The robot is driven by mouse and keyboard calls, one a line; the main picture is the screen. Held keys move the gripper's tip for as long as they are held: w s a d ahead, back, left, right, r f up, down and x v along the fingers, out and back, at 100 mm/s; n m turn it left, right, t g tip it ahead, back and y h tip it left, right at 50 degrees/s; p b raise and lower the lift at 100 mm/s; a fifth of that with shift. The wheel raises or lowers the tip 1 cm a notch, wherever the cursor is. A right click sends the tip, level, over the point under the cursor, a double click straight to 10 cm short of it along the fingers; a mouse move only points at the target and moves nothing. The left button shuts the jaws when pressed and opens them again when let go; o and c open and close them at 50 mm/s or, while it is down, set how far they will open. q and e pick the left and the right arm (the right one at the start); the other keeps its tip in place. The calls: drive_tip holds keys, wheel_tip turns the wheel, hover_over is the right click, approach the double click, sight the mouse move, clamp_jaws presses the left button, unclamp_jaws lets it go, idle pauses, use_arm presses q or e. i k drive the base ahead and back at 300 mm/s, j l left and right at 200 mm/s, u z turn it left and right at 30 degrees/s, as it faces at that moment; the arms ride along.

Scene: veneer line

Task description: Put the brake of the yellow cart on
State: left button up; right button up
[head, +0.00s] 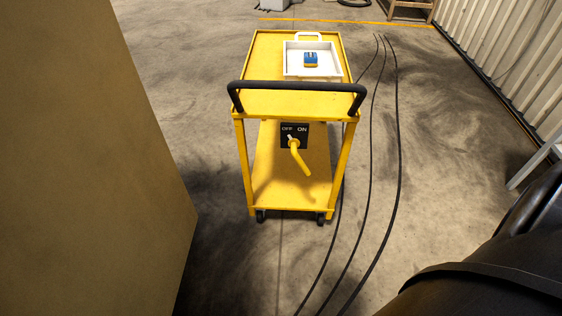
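The yellow cart (262,165) stands upright on the floor ahead of me, with its black push handle (297,86) facing me. Below the handle is a black brake plate (302,128) marked OFF on the left and ON on the right. A yellow brake lever (300,159) comes out of the plate and slants down to the right. A small white pointer at its pivot tilts up and left, towards OFF. Neither of my grippers is in view.
A white tray (292,70) with a blue and yellow item (311,59) sits on the cart's top. Black cables (398,150) run along the floor right of the cart. A large tan panel (80,160) blocks the left. A corrugated wall (510,60) stands at right.

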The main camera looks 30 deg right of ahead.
sight(293, 143)
drive_tip(key=z, duration=1.2)
